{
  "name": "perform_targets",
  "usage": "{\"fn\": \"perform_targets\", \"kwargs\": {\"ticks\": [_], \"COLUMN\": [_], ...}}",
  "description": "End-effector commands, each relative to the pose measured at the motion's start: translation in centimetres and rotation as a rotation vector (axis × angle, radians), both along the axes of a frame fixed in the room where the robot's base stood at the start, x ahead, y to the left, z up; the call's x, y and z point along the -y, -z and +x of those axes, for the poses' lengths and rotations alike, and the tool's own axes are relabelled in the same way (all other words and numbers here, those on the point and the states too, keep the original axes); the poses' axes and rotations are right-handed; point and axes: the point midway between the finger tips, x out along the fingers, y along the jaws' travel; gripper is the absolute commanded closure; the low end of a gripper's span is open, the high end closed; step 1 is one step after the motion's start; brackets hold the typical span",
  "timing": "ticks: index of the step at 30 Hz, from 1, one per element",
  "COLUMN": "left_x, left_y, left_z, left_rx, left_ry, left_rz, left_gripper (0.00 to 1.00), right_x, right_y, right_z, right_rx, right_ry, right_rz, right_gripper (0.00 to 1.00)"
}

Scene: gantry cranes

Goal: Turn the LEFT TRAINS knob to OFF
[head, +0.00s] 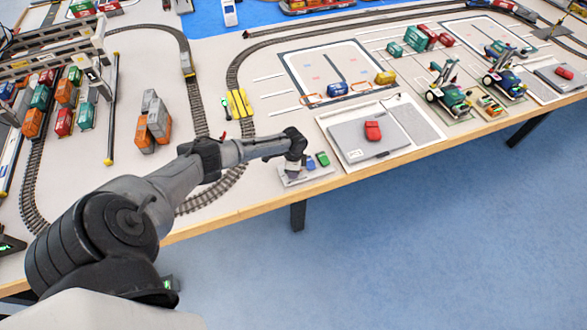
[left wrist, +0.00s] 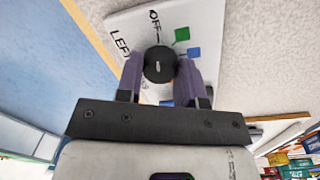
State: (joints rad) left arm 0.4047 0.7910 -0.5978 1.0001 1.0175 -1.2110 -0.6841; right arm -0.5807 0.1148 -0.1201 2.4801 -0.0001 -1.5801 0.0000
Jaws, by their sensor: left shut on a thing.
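The knob (left wrist: 159,64) is round and black with a small pale mark on its face. It sits on a white panel (left wrist: 125,22) printed with "OFF" and "LEFT"; the rest of the lettering is hidden. My left gripper (left wrist: 160,72) is shut on the knob, one purple finger on each side. In the head view my left gripper (head: 294,169) is down at the small panel (head: 319,172) by the table's front edge and hides the knob there. I cannot tell which setting the knob points at. My right gripper is not in view.
A grey board with a red piece (head: 373,131) lies to the right. The front table edge (head: 250,208) is close.

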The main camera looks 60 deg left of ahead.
Motion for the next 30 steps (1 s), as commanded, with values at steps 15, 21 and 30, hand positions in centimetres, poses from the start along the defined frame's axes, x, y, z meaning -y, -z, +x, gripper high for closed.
{"fn": "perform_targets", "kwargs": {"ticks": [15, 21, 30], "left_x": [0.02, 0.01, -0.06], "left_y": [-0.05, -0.03, -0.59], "left_z": [0.05, 0.03, 0.04], "left_rx": [0.001, 0.001, 0.001], "left_ry": [-0.005, -0.004, -0.004], "left_rz": [-0.001, 0.0, 0.0], "left_gripper": [0.56, 0.4, 0.4], "right_x": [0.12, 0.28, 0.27], "right_y": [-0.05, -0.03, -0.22], "right_z": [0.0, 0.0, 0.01], "right_rx": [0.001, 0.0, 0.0], "right_ry": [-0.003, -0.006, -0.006], "right_rz": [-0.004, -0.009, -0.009], "right_gripper": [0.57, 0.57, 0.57]}}
